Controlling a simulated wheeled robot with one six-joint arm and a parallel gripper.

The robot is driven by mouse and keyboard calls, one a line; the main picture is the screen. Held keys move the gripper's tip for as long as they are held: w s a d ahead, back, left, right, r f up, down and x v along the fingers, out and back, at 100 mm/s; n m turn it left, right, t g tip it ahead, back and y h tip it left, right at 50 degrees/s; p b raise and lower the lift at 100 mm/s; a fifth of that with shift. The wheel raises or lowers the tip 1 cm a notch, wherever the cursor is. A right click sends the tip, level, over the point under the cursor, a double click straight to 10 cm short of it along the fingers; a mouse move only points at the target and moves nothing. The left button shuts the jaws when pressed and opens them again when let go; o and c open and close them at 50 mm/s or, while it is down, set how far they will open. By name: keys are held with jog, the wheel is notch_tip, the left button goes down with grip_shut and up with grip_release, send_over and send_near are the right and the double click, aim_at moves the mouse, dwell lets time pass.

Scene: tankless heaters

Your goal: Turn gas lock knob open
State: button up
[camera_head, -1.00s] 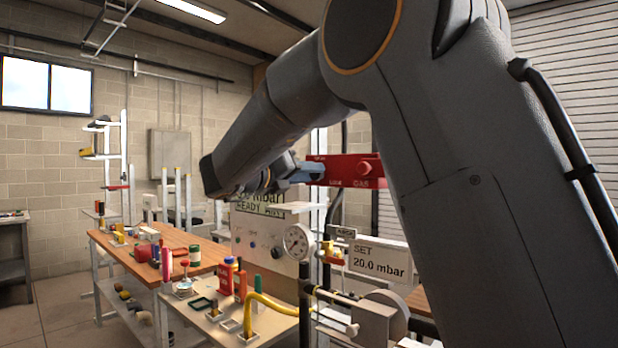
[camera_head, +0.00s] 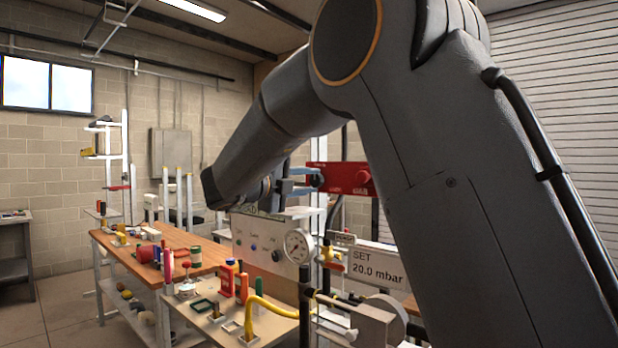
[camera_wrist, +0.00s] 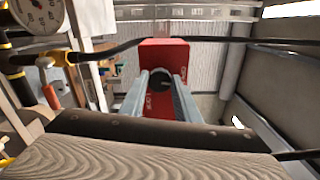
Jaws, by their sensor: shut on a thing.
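A red panel (camera_head: 340,178) with white lettering stands at the right of my gripper in the head view; it also shows in the wrist view (camera_wrist: 165,52). A black round knob (camera_head: 317,180) sits on the panel's left part, and it shows at the centre of the wrist view (camera_wrist: 160,79). My gripper (camera_head: 303,181) has its fingers one above the other in the head view. In the wrist view my gripper (camera_wrist: 161,84) has one finger on each side of the knob, shut on it. A round red button (camera_head: 363,177) sits farther right on the panel.
Below are a pressure gauge (camera_head: 298,246), a sign reading "SET 20.0 mbar" (camera_head: 376,267) and a yellow hose (camera_head: 275,308). A wooden bench (camera_head: 205,262) with several small items stands to the left. A dark cable (camera_wrist: 110,50) crosses the wrist view beside the panel.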

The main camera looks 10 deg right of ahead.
jog(key=shift+n, duration=0.5)
jog(key=o, duration=1)
jog(key=shift+o, duration=0.2)
jog(key=shift+a, duration=0.1)
jog(key=b+v, duration=0.2)
jog(key=v, duration=0.5)
jog(key=shift+s+a, duration=0.2)
jog(key=shift+a, duration=0.05)
